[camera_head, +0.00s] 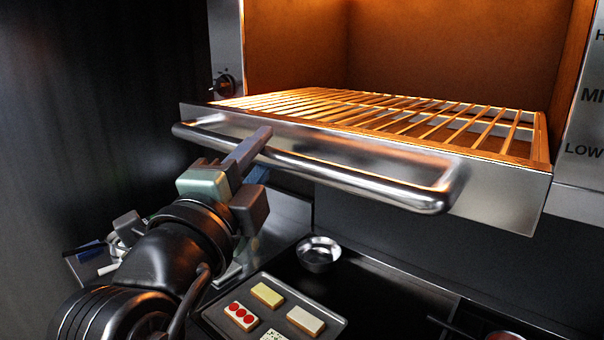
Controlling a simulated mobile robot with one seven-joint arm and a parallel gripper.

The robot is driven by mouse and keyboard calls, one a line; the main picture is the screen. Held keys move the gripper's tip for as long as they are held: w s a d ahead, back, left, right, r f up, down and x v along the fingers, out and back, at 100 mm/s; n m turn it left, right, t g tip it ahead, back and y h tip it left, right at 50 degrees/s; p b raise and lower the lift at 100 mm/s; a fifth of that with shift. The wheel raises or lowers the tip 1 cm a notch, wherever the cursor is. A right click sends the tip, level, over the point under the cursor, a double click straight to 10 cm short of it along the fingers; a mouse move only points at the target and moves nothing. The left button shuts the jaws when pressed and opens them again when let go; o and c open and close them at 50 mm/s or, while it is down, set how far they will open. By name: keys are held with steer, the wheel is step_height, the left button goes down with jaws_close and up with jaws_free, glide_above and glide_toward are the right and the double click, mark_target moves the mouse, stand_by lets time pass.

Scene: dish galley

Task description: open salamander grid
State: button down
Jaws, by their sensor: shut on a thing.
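The salamander grid (440,123) is a rack of metal bars lit orange, with a steel front panel (500,192). It sticks out in front of the glowing salamander cavity (450,50). A round steel handle bar (350,175) runs across its front. My gripper (258,150) is at the left part of the handle, shut on the bar. One finger shows above the bar; the other is mostly hidden beneath it.
Below stands a dark tray (335,325) with several toast-like pieces. A small steel bowl (318,254) is behind it. A knob (225,86) is on the left post; markings are on the right panel (590,110). Small items (105,245) lie at lower left.

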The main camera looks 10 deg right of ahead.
steer(key=s+a+b, duration=0.3)
steer(key=s+a, duration=0.2)
steer(key=a, duration=0.1)
steer(key=shift+a, duration=0.25)
steer(key=c, duration=0.7)
jaws_free()
steer(key=shift+o, duration=0.2)
steer(key=b+v, duration=0.5)
steer(key=v, duration=0.8)
steer(key=shift+f, duration=0.15)
